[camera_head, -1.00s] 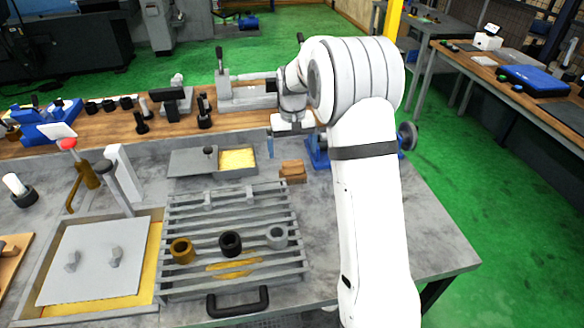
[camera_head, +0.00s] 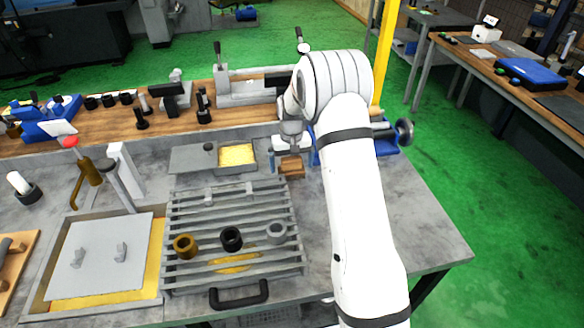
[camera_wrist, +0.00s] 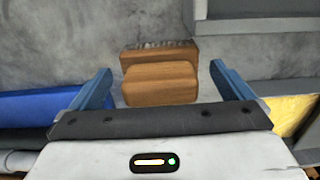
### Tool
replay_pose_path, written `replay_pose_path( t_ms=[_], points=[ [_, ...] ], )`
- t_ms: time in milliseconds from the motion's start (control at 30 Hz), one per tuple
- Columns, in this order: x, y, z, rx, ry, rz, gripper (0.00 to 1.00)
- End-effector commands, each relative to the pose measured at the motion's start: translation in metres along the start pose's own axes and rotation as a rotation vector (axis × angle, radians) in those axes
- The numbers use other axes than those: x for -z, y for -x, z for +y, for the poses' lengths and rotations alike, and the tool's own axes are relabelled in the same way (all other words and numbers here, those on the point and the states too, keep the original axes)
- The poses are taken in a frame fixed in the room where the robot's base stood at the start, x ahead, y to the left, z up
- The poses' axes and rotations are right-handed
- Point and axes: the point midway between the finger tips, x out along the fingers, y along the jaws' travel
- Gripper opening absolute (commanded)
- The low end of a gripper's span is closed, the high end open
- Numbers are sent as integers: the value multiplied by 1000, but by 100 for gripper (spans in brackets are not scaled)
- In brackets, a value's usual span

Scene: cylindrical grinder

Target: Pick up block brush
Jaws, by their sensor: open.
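The block brush (camera_head: 292,167) is a small brown wooden block on the grey table, right of the shallow tray with yellow contents. In the wrist view the brush (camera_wrist: 160,76) shows its wooden body and a strip of dark bristles along its far side. My gripper (camera_wrist: 160,78) is open, with one blue finger on each side of the brush and gaps between. In the head view my gripper (camera_head: 283,163) is at the brush and partly covers it. I cannot tell the exact height of the fingertips above the table.
The tray with yellow contents (camera_head: 204,168) lies close on the left. A slatted metal rack (camera_head: 230,262) with several rings is in front. The table right of the rack is clear.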

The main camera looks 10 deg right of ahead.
Motion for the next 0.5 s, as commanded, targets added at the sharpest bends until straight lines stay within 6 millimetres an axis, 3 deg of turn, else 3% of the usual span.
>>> replay_pose_path(
  t_ms=[67, 500],
  points=[
    [0, 0, 0, 0, 0, 0, 98],
    [0, 1, 0, 0, 0, 0, 62]
  ],
)
